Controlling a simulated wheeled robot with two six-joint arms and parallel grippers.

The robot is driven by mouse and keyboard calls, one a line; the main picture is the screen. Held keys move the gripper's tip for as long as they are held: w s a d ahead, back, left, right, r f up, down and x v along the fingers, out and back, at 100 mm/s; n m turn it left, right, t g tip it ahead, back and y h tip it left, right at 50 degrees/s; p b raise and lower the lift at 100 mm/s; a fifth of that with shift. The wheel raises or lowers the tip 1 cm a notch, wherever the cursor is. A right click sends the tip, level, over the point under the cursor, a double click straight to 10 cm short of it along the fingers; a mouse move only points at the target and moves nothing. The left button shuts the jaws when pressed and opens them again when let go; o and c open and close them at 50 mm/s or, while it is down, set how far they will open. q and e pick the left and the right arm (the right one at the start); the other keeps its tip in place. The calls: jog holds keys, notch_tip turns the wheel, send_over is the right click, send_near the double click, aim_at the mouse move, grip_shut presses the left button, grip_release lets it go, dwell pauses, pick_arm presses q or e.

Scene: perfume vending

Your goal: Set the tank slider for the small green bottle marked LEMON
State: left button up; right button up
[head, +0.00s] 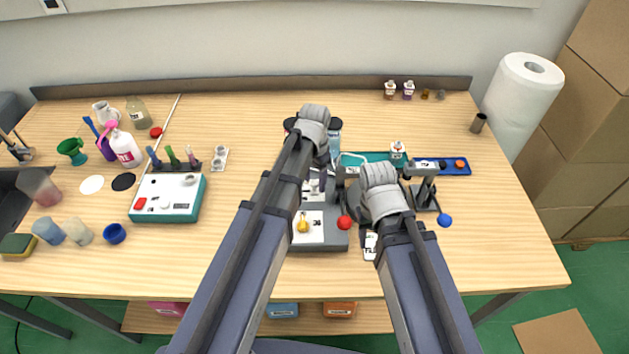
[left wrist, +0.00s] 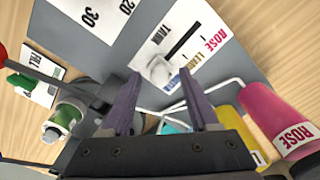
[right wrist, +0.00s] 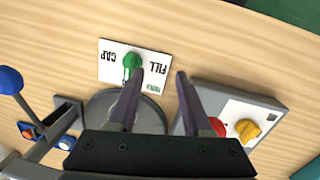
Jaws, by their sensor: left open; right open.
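In the left wrist view, the white TANK slider panel (left wrist: 212,58) has a dark slot and labels for ROSE, LEMON and a blue one. The pale slider knob (left wrist: 158,70) sits at the slot end away from ROSE, near the blue label. My left gripper (left wrist: 160,79) is open, with its fingertips on either side of the knob in the picture; contact is unclear. My right gripper (right wrist: 160,75) is open and empty above a FILL/CAP card (right wrist: 110,70) with a green piece on it. A small green-labelled bottle (left wrist: 66,118) stands left of the left gripper; its writing is unreadable.
A pink ROSE tank (left wrist: 275,110) and a yellow tank (left wrist: 232,125) stand beside the slider panel. A red-ball lever (head: 345,222) and a blue-ball lever (head: 444,220) flank my right gripper. A teal-and-white box (head: 170,197) stands left; bare table lies between it and my left arm.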

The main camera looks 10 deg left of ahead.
pick_arm(q)
jog(key=shift+c, duration=0.4)
grip_shut()
dwell(0.9)
